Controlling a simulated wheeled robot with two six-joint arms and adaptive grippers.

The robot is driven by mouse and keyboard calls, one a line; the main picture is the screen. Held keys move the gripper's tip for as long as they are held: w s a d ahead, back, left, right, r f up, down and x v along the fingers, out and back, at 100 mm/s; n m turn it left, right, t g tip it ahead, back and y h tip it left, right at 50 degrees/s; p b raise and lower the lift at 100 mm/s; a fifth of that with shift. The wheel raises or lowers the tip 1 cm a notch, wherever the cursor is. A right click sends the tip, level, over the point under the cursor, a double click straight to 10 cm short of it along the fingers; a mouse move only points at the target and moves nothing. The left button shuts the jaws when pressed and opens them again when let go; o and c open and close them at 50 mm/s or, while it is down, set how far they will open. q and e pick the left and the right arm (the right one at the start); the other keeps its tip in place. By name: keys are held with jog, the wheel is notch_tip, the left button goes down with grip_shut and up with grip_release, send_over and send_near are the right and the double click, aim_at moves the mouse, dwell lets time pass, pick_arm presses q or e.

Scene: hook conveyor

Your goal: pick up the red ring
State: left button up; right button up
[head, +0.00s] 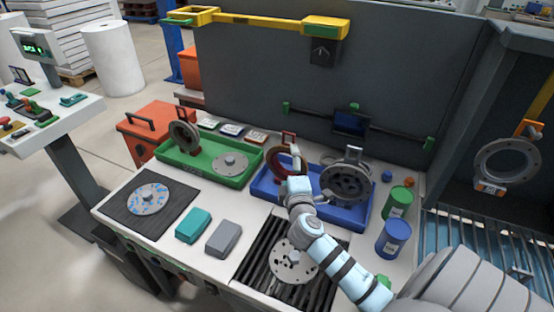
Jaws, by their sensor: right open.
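The dark red ring (272,161) stands upright in the blue tray (258,189) at the middle of the workbench. My right arm comes in from the lower right, and my right gripper (296,158) is at the ring's right side. The gripper is open; its fingers overlap the ring's right edge in the picture. I cannot tell whether they touch it. Part of the ring is hidden behind the gripper. My left gripper is not in view.
A dark grey flanged part (348,183) stands in the same tray, right of my gripper. A green tray (197,171) holds more metal parts. A green can (397,203) and a blue can (393,238) stand at right. A grey ring (507,162) hangs at far right.

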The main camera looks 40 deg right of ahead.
aim_at(288, 148)
jog(key=b+x, duration=0.2)
jog(key=x, duration=0.9)
jog(key=shift+d+f, duration=0.1)
jog(key=shift+w+d, duration=0.15)
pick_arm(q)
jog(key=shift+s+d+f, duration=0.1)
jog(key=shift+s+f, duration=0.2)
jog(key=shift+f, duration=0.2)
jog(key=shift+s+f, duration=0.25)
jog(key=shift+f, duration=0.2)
pick_arm(e)
jog(key=shift+c, duration=0.5)
jog(key=c, duration=1.9)
jog(key=shift+c, duration=0.3)
jog(key=shift+r, duration=0.3)
